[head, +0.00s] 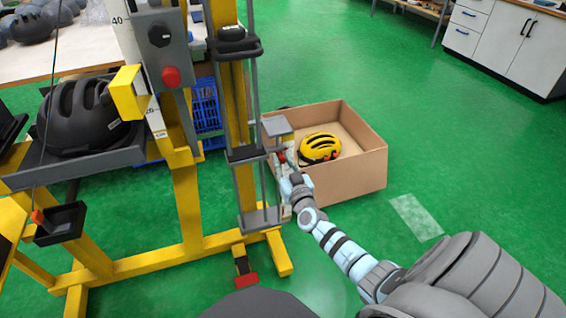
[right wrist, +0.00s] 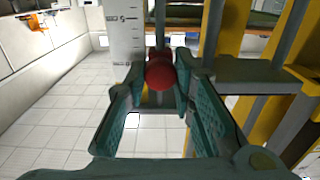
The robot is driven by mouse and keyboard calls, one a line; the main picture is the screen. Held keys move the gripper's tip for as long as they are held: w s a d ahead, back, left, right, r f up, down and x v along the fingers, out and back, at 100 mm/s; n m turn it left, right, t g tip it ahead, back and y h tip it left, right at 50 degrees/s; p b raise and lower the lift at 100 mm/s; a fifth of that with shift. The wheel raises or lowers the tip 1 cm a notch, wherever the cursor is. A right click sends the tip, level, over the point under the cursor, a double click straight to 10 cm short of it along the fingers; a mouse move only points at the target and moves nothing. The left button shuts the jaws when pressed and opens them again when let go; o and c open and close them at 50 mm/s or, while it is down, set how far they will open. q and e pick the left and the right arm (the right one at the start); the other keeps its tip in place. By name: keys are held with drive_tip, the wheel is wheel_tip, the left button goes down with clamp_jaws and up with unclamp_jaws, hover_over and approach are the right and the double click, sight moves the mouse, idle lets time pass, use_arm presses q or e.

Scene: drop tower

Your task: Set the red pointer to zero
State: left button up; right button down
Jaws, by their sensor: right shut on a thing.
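The red pointer's round knob (right wrist: 160,74) is between the fingertips of my right gripper (right wrist: 158,88) in the right wrist view. The gripper is shut on it. In the head view a small red spot of the pointer (head: 282,157) shows just ahead of my right gripper (head: 288,172), beside the tower's grey rails. A white scale (right wrist: 122,35) with black marks stands behind and left of the knob in the right wrist view. The pointer's tip against the marks is hidden, so its reading cannot be told. My left gripper is not in view.
The yellow tower frame (head: 190,205) stands left of my right arm, with a grey control box with a red button (head: 171,76). A black helmet (head: 80,118) rests on the tower's left side. A cardboard box (head: 345,180) holding a yellow helmet (head: 319,148) is behind my gripper.

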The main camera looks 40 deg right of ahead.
drive_tip(key=shift+r, duration=0.25)
drive_tip(key=c, duration=1.3)
unclamp_jaws()
drive_tip(key=shift+c, duration=0.2)
drive_tip(key=shift+s+f, duration=0.1)
drive_tip(key=v, duration=0.8)
